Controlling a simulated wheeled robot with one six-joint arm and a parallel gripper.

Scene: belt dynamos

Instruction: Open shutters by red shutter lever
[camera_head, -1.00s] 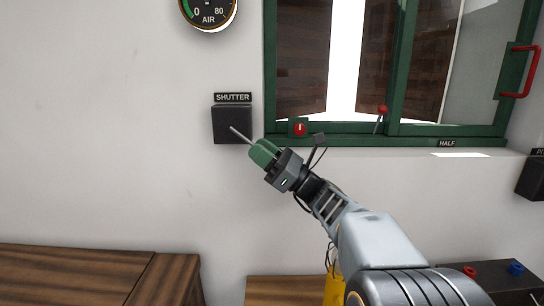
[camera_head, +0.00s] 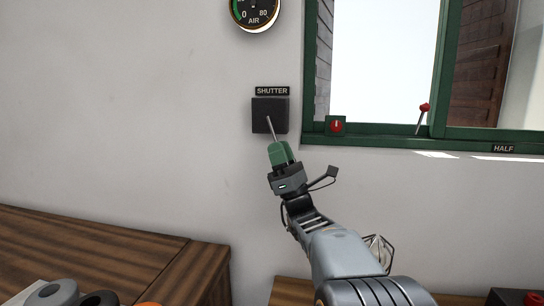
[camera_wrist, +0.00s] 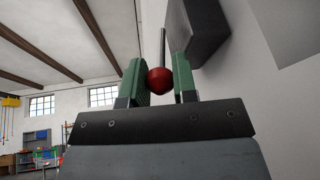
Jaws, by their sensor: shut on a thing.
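The red ball knob of the shutter lever (camera_wrist: 158,80) sits between the two green fingers of my gripper (camera_wrist: 160,68) in the wrist view. In the head view my gripper (camera_head: 280,152) is shut on the knob and hides it. The thin grey rod (camera_head: 269,126) runs from the fingers up to the black box (camera_head: 265,110) under the SHUTTER label (camera_head: 272,91). The rod points down from the box, leaning slightly right.
The green window frame (camera_head: 400,138) is right of the box. An air gauge (camera_head: 254,10) hangs above. A wooden cabinet (camera_head: 120,245) stands lower left.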

